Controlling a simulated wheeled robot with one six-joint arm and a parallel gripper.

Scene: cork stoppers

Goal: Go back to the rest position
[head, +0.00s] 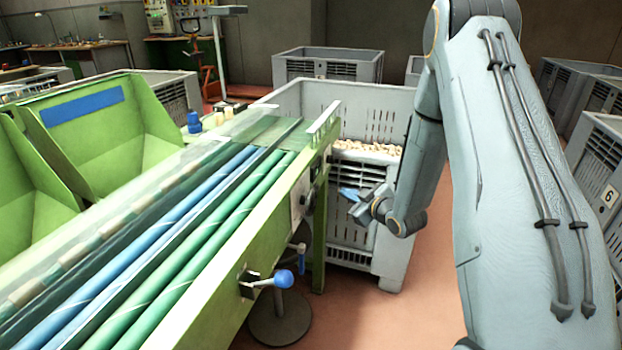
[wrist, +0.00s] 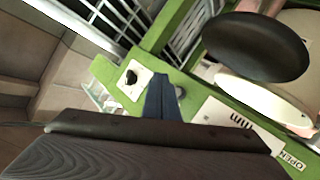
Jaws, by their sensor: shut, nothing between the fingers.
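My gripper (head: 352,195) shows in the head view with its blue fingers beside the right side of the green machine. It is shut and empty, in front of the grey crate holding cork stoppers. In the wrist view the blue fingers (wrist: 161,97) point toward a green panel with a white plate and a black knob (wrist: 131,77). My arm fills the right side of the head view and hides part of the crate.
The green machine (head: 262,215) with blue and green rollers takes up the left. A blue-knobbed lever (head: 283,279) sticks out from its side. The cork crate (head: 300,97) stands behind my gripper. More grey crates (head: 600,150) stand at the right. Reddish floor (head: 400,310) is bare in front.

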